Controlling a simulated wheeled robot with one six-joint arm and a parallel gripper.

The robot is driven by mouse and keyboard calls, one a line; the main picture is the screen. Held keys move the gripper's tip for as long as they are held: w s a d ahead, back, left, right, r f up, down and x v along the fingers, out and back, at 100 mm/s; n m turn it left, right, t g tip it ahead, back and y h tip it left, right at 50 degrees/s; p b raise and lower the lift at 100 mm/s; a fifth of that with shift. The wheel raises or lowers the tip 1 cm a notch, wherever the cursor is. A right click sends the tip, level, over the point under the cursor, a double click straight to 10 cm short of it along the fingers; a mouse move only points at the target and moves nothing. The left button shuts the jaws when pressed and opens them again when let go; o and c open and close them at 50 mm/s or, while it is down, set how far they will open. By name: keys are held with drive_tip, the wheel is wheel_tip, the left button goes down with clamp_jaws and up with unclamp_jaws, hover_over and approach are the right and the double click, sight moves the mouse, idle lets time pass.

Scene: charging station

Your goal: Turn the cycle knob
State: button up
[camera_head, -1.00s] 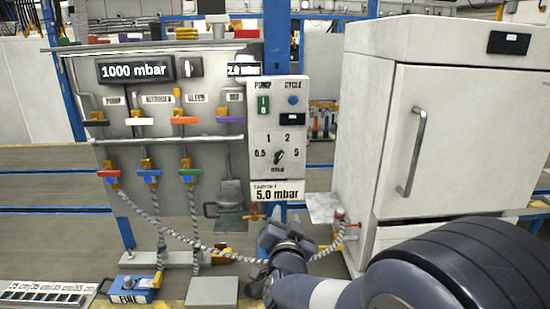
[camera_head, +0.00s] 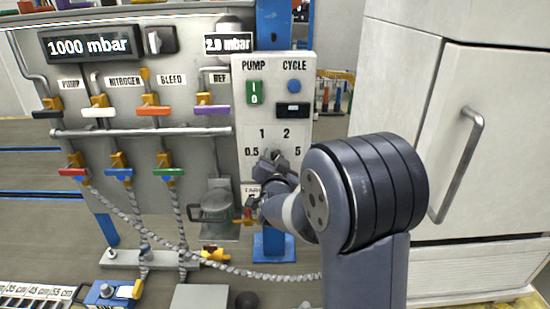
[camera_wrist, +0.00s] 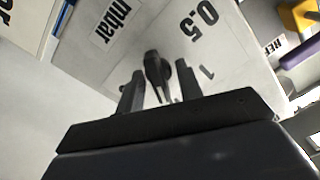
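The cycle knob (camera_head: 273,154) is a small dark pointer knob on the light grey control panel (camera_head: 303,75), amid the marks 0.5, 1, 2 and 5. In the head view my gripper (camera_head: 268,170) is right at the knob and partly hides it and the target display below. In the wrist view the knob (camera_wrist: 157,73) stands between my two dark fingertips (camera_wrist: 159,68). The fingers are apart, with a gap visible on each side of the knob, so my gripper is open. Whether the fingertips reach past the knob's face is hard to tell.
Above the knob are a green pump switch (camera_head: 254,92), a blue button (camera_head: 294,86) and a small dark display (camera_head: 292,110). Coloured valve handles and pipes are to the left. A white cabinet (camera_head: 500,110) stands close on the right. Hoses (camera_head: 250,272) hang low in front.

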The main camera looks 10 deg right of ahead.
drive_tip(key=shift+c, duration=0.2)
drive_tip(key=c, duration=0.7)
drive_tip(key=shift+o, duration=0.2)
drive_tip(key=shift+f, duration=0.1)
drive_tip(key=shift+f+b, duration=0.1)
drive_tip(key=shift+b, duration=0.45)
drive_tip(key=shift+f+m+b, duration=0.15)
drive_tip(key=shift+m+b, duration=0.55)
drive_tip(key=shift+b, duration=0.3)
drive_tip(key=m+b, duration=0.3)
drive_tip(key=b, duration=0.2)
drive_tip(key=shift+d+f, duration=0.1)
drive_tip(key=m+b, duration=0.4)
drive_tip(key=b, duration=0.1)
drive_tip(key=shift+m, duration=0.3)
drive_tip(key=shift+m+b, duration=1.1)
drive_tip(key=shift+m, duration=0.4)
